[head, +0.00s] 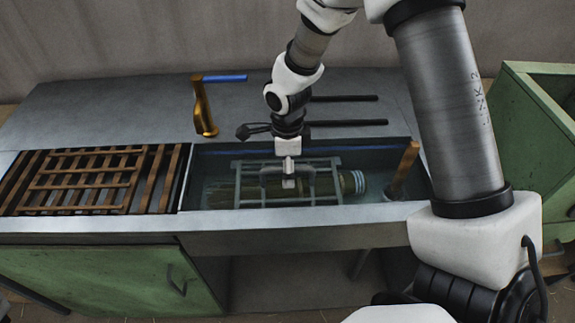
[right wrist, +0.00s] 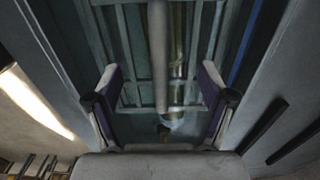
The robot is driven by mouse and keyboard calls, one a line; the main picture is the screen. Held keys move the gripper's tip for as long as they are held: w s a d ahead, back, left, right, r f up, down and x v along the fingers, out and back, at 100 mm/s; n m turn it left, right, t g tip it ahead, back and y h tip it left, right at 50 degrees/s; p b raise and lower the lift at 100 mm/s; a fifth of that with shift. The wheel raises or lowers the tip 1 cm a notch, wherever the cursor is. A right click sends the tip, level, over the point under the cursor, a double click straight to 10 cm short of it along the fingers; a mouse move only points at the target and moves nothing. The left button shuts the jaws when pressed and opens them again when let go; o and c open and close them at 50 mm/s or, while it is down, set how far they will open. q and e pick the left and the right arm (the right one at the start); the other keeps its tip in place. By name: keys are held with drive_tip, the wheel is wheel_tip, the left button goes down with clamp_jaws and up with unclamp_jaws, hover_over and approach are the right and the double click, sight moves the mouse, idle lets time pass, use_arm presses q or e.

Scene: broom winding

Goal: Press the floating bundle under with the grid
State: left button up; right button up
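The grey grid (head: 240,188) lies in the water basin (head: 205,165), with a raised handle bar across its middle. The bundle (head: 350,183), a long greenish-brown roll with a pale band at its right end, lies lengthwise beneath the grid; its right end shows past the grid's edge. My right gripper (head: 289,176) points down over the grid's middle. In the right wrist view its two fingers (right wrist: 161,85) stand apart, with the pale handle bar (right wrist: 158,50) between them and gaps on both sides. Contact with the grid is unclear. My left gripper is not in view.
A brown slatted rack (head: 85,180) covers the counter's left part. A brass tap (head: 204,108) stands behind the basin. A wooden handle (head: 404,165) leans at the basin's right end. Two black bars (head: 345,98) lie at the back. A green bin (head: 530,110) stands right.

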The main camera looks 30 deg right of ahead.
idle(0.4)
drive_tip(key=o, duration=0.3)
wheel_tip(320, 180, up, 20)
drive_tip(key=p, duration=0.7)
drive_tip(key=shift+p, duration=0.3)
idle(0.5)
